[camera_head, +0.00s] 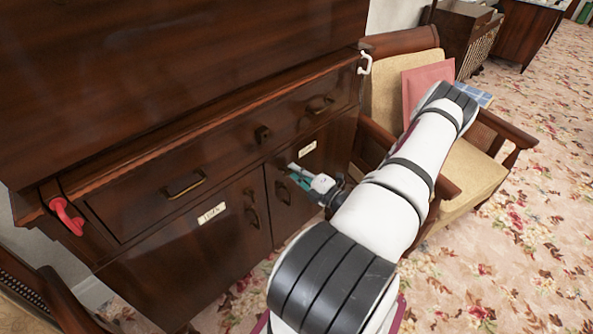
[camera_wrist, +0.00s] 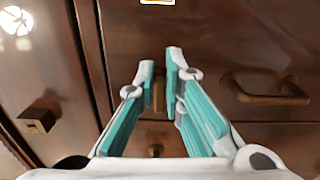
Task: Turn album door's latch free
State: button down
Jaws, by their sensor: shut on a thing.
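My gripper (camera_head: 297,171) reaches the upper part of the right cabinet door (camera_head: 313,169). In the wrist view my gripper (camera_wrist: 162,68) is shut on a small upright brown latch (camera_wrist: 158,92), with one finger on each side of it. The latch is mostly covered by the fingers. The door's metal handle (camera_wrist: 268,93) is beside the fingers, and it also shows in the head view (camera_head: 283,191). A pale label (camera_head: 307,149) is on this door, its writing too small to read. The door looks closed.
The left door has its own handle (camera_head: 252,211) and label (camera_head: 212,213). A drawer with a square knob (camera_head: 262,134) is above both doors. A red hook (camera_head: 68,216) and a white hook (camera_head: 365,62) are at the cabinet's ends. A cushioned armchair (camera_head: 470,175) stands close beside my arm.

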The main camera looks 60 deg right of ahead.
jog(key=shift+m, duration=0.4)
jog(key=c, duration=1.7)
grip_release()
jog(key=shift+f, duration=0.1)
jog(key=v, duration=1.2)
